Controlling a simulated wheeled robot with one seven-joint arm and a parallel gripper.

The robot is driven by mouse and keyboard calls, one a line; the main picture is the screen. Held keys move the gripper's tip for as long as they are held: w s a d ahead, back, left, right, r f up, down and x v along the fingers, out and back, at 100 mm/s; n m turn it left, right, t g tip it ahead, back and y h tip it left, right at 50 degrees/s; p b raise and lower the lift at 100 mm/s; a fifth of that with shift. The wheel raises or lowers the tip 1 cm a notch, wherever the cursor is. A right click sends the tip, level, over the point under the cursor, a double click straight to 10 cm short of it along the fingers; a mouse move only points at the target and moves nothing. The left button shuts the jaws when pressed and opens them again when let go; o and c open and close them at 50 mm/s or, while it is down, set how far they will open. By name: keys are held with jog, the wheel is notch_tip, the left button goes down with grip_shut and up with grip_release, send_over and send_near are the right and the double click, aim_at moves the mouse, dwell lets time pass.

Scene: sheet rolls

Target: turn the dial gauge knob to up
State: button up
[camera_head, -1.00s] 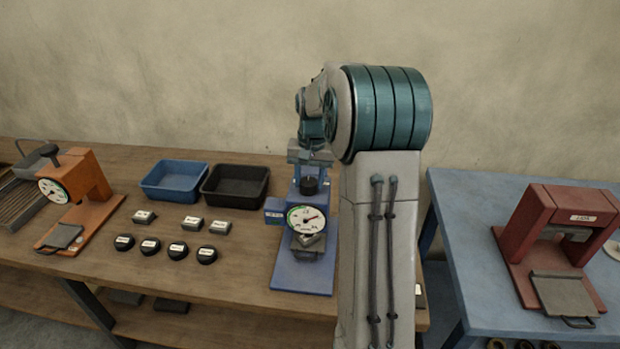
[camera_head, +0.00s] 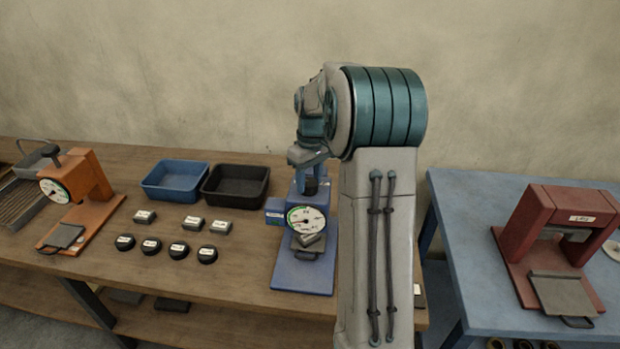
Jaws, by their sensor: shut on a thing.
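The blue dial gauge stand (camera_head: 302,278) is on the wooden table, left of my upright arm link. Its round white dial (camera_head: 306,220) faces me, with a green band at the left and a dark needle toward the right; the exact needle angle is hard to read. A black knob (camera_head: 310,187) is above the dial. My gripper (camera_head: 311,178) points down over the stand and is shut on the knob. The fingertips are small and partly hidden, so their contact is not clear in detail.
Blue (camera_head: 174,181) and black (camera_head: 236,186) trays are at the back. Several labelled blocks (camera_head: 192,223) and round black pieces (camera_head: 179,251) lie left of the stand. An orange gauge press (camera_head: 90,190) stands farther left. A red press (camera_head: 553,230) is on the blue table (camera_head: 462,240) at right.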

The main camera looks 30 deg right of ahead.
aim_at(311, 180)
jog(key=shift+n, duration=0.6)
jog(key=o, duration=1)
jog(key=shift+s, duration=0.1)
jog(key=r, duration=0.9)
jog(key=r+b, duration=0.1)
jog(key=r, duration=0.3)
jog(key=shift+d+r, duration=0.35)
jog(key=shift+r, duration=0.05)
